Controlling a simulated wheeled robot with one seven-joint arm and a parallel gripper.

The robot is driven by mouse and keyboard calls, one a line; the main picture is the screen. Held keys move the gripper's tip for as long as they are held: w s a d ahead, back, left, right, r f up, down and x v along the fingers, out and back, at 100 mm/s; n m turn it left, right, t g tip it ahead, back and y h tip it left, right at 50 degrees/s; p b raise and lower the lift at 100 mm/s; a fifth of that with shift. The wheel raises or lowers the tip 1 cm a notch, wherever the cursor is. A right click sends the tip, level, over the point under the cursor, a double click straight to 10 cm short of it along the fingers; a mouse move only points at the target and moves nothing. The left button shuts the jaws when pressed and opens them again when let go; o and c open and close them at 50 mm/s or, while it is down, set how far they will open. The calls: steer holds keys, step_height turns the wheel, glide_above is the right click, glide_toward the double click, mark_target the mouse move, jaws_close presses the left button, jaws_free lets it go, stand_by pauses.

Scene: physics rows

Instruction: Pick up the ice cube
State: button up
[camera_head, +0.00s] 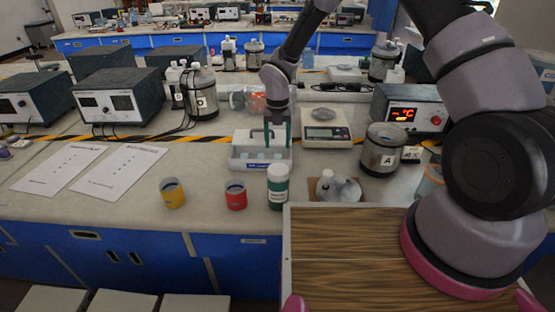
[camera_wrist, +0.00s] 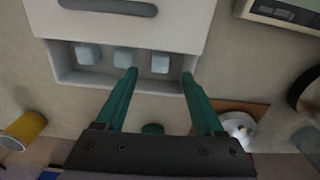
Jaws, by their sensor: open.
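Several pale ice cubes sit in the open front part of a white box (camera_head: 262,166) on the bench. In the wrist view three pale cubes show in a row: a left one (camera_wrist: 87,54), a middle one (camera_wrist: 124,57) and a right one (camera_wrist: 160,64). My gripper (camera_head: 278,130) points down over the box, and in the wrist view (camera_wrist: 160,74) its green fingers are apart and empty. The right cube shows between the fingertips, one finger close to the middle cube, the other by the box's right wall. I cannot tell how far down the tips reach.
A scale (camera_head: 327,142) is right of the box, with a steel container (camera_head: 382,158) beyond. A round white flask (camera_head: 336,190) sits on a brown mat.

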step_height(320, 180, down, 5)
steer(key=shift+f, duration=0.15)
jaws_close()
